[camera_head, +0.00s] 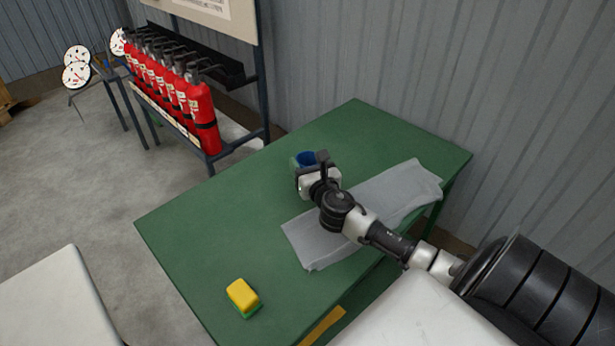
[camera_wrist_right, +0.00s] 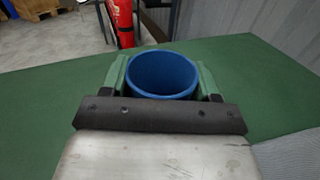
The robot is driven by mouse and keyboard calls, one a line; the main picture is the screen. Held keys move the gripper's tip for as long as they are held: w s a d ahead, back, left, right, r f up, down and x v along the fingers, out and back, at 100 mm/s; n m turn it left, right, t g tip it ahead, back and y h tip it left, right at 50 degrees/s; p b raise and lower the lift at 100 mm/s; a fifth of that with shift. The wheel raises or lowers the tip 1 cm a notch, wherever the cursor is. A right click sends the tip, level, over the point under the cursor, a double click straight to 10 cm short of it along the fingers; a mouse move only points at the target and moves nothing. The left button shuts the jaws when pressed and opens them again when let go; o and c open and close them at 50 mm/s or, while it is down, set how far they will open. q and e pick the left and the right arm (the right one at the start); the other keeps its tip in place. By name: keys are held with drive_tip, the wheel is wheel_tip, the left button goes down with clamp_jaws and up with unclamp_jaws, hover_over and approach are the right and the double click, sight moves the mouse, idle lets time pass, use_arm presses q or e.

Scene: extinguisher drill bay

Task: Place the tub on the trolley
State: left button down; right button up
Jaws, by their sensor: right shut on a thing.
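A blue tub (camera_wrist_right: 161,72) sits between the two fingers of my right gripper (camera_wrist_right: 161,80) in the wrist view, with a finger against each side. In the head view the tub (camera_head: 305,158) shows only as a blue rim beyond my right gripper (camera_head: 306,168), which hides most of it. The tub is at the green table (camera_head: 215,215), toward its back; I cannot tell whether it touches the top. My right gripper is shut on the tub. My left gripper is not in view. No trolley can be made out with certainty.
A grey cloth (camera_head: 400,193) lies on the table under my right forearm. A yellow and green sponge (camera_head: 242,296) lies near the front edge. A rack of red extinguishers (camera_head: 203,115) stands beyond the table, and a corrugated wall (camera_head: 385,75) runs behind it. The table's left part is clear.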

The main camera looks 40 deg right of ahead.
drive_tip(key=shift+f+b, duration=0.7)
drive_tip(key=shift+f, duration=1.3)
drive_tip(key=shift+f, duration=0.15)
drive_tip(key=o, duration=1)
drive_tip(key=shift+r, duration=0.2)
drive_tip(key=v, duration=1.2)
